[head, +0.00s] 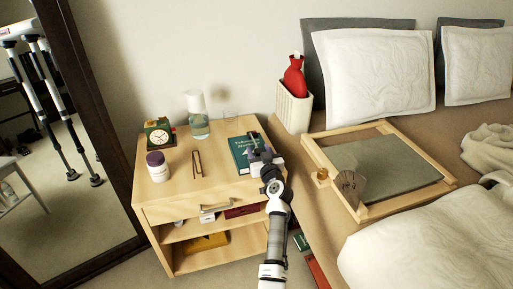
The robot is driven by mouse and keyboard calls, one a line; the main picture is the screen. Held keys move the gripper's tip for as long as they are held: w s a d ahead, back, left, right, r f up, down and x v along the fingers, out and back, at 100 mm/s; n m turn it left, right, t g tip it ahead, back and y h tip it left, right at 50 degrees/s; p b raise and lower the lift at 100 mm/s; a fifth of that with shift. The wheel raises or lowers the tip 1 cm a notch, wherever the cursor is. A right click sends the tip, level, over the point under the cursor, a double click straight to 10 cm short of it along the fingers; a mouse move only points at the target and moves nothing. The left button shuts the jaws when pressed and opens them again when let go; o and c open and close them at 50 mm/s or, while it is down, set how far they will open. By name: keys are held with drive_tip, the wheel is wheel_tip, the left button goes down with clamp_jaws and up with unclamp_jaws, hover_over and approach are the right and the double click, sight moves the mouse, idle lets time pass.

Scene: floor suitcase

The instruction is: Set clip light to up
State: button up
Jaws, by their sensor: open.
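I cannot clearly pick out the clip light. A small dark shape (255,139) at the right edge of the green book (241,152) may be part of it, but it merges with my gripper. The book lies on the right side of the wooden nightstand (173,193) top. My gripper (259,154) is at the book's right side, over the nightstand's right edge, and hides part of this area. It is open. I cannot tell whether it touches anything, or which way the light points.
On the nightstand are a clock (159,134), a dark jar (157,166), a carafe (198,119), a glass (231,118) and a thin brown U-shaped item (197,164). A bed with a wooden tray (313,154) is at right, a white bin (291,110) behind, a mirror (92,80) at left.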

idle(0.3)
clamp_jaws()
drive_tip(key=shift+r, duration=0.1)
drive_tip(key=shift+r, duration=0.1)
